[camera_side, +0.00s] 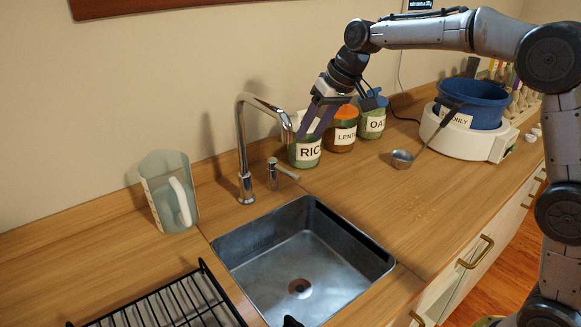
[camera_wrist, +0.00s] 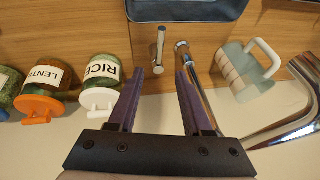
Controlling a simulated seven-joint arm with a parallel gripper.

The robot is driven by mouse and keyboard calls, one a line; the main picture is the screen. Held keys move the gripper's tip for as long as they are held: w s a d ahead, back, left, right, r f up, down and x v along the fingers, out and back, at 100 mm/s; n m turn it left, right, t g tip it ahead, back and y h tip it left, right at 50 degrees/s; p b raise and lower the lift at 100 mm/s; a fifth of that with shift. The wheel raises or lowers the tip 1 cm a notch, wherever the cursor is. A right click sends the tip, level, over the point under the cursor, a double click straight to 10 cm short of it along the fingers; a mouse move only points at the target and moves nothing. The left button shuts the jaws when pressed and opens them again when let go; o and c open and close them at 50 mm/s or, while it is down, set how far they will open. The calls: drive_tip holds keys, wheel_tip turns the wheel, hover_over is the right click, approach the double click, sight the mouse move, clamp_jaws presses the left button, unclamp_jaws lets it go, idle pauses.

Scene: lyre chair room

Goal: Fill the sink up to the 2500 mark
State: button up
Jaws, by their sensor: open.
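The metal sink (camera_side: 262,262) is set into the counter, with its drain visible and no water or level mark that I can make out. A chrome faucet (camera_side: 241,150) stands behind it, with a separate lever (camera_side: 282,171) to its right. My gripper (camera_side: 311,134) is open and empty, pointing down above the counter, near the spout and in front of the rice jar in the side view. In the wrist view my gripper (camera_wrist: 160,73) has the lever (camera_wrist: 160,48) beyond its fingertips, roughly in line with the gap. The sink edge (camera_wrist: 188,10) shows at the top.
A clear pitcher (camera_side: 158,200) with a white handle stands left of the faucet. Jars of rice (camera_side: 304,152), lentils (camera_side: 342,135) and oats (camera_side: 373,122) line the wall.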

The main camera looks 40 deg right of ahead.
sight(284, 171)
drive_tip(key=x, duration=1.3)
drive_tip(key=shift+f, duration=0.1)
clamp_jaws()
idle(1.0)
